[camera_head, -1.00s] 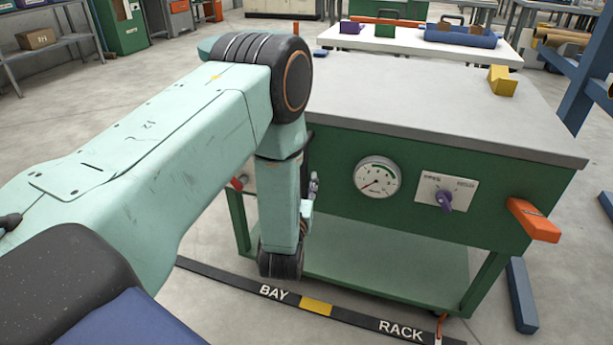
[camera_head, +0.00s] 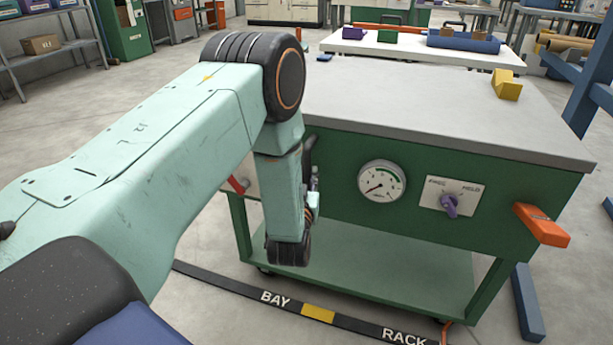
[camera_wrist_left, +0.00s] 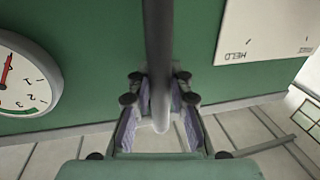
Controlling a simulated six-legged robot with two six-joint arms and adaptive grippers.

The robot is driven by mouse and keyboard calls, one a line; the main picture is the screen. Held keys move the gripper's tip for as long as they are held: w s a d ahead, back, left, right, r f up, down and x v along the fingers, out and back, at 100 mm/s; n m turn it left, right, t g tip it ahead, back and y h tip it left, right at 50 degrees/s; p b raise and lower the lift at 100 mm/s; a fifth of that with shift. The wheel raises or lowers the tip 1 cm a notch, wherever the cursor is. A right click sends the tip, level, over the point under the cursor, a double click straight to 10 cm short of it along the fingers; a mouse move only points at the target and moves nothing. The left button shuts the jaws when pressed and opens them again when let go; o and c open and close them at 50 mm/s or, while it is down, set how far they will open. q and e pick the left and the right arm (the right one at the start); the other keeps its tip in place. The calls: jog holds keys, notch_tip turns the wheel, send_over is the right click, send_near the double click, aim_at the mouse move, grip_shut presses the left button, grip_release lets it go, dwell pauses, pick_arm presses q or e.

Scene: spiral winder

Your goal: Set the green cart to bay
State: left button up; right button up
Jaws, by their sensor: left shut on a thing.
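The green cart (camera_head: 335,170) stands in front of me with a grey top and a lower shelf. My left gripper (camera_wrist_left: 160,112) is shut on a grey bar (camera_wrist_left: 158,50) at the cart's front; in the head view my arm largely hides this grip. A black floor strip reads BAY (camera_head: 275,299) at left and RACK (camera_head: 404,337) at right, with a yellow patch (camera_head: 318,313) between. The cart's base stands just beyond it. My right gripper is not in view.
An orange handle (camera_head: 541,225) sticks out at the cart's right. A yellow block (camera_head: 506,84) sits on its top. A white table (camera_head: 400,48) stands behind, a blue rack (camera_head: 585,80) at right, shelving (camera_head: 45,50) at far left. Floor at left is clear.

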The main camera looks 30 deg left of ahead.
pick_arm(q)
grip_shut()
